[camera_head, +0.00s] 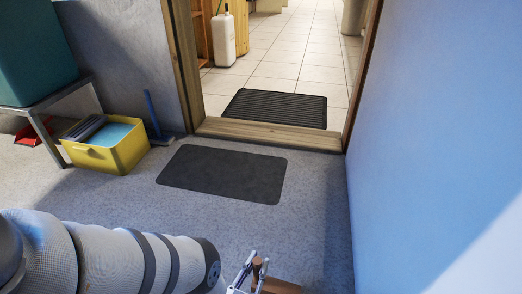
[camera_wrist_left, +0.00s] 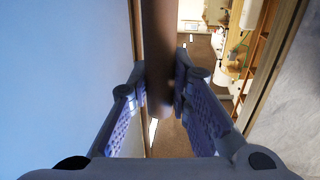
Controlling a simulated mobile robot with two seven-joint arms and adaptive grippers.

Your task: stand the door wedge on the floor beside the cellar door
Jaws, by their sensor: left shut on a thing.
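My left gripper (camera_head: 250,274) reaches in at the bottom of the head view. It is shut on a brown wooden thing, the door wedge (camera_head: 282,286), which is partly cut off by the lower edge. An upright round brown part of it (camera_wrist_left: 158,55) shows between the fingers in the left wrist view (camera_wrist_left: 160,92). The cellar doorway has a wooden frame (camera_head: 183,65) and a wooden sill (camera_head: 265,131); no door leaf is clearly visible. The grey floor (camera_head: 315,225) lies in front of it. My right gripper is not in view.
A dark flat mat (camera_head: 222,173) lies before the sill, and a ribbed mat (camera_head: 275,108) lies beyond it. A yellow crate (camera_head: 118,156) and a metal-legged stand (camera_head: 50,105) are at left. A blue wall (camera_head: 430,140) bounds the right. Bare floor lies between mat and wall.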

